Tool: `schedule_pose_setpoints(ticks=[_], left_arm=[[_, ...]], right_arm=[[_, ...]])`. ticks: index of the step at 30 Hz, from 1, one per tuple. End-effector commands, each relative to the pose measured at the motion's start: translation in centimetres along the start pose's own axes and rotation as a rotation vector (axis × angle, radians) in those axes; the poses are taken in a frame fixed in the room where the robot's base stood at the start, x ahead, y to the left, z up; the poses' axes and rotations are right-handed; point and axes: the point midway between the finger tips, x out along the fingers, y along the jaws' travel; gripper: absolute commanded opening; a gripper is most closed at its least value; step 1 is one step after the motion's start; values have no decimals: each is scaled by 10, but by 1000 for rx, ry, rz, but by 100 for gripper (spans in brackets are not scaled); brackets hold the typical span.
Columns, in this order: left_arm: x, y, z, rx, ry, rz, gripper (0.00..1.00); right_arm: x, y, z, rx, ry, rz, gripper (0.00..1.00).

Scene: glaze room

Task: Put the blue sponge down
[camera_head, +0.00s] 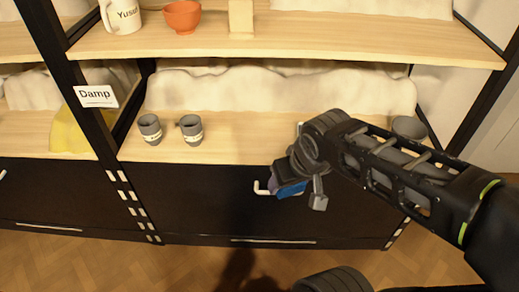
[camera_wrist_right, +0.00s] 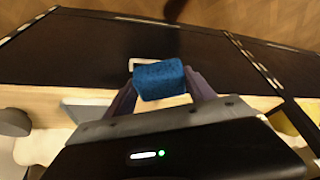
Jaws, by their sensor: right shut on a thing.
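The blue sponge (camera_head: 292,190) is held between the fingers of my right gripper (camera_head: 287,184). In the head view my right arm reaches in from the right, and its wrist hides part of the sponge and gripper. The gripper appears in front of the dark panel below the lower shelf. In the right wrist view the blue sponge (camera_wrist_right: 160,80) sits squarely between the two fingers of the right gripper (camera_wrist_right: 162,88). My left gripper is not in view.
Two grey cups (camera_head: 150,129) (camera_head: 190,129) stand on the lower wooden shelf (camera_head: 240,146); a grey bowl (camera_head: 409,127) is at its right. A "Damp" sign (camera_head: 97,96) hangs on the left post. A mug (camera_head: 121,14) and orange bowl (camera_head: 182,16) stand above.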

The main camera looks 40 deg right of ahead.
Motion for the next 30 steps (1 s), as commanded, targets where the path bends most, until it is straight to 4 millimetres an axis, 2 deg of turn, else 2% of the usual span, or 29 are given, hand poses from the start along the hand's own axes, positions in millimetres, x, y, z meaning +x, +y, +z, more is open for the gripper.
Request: schedule_pose_setpoints(ticks=[7, 14, 15, 21, 27, 30], left_arm=[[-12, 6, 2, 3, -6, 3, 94], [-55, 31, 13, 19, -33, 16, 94], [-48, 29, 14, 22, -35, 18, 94], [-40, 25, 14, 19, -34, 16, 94], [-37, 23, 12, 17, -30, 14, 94], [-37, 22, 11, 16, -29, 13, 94]], right_arm=[[-2, 0, -8, 0, -4, 2, 31], [2, 0, -32, -1, -10, -1, 31], [13, 0, -39, -2, -6, 0, 31], [41, -1, -89, -3, -3, 0, 31], [61, -1, -140, -1, -1, -1, 31], [67, 0, -157, -1, -1, 0, 31]])
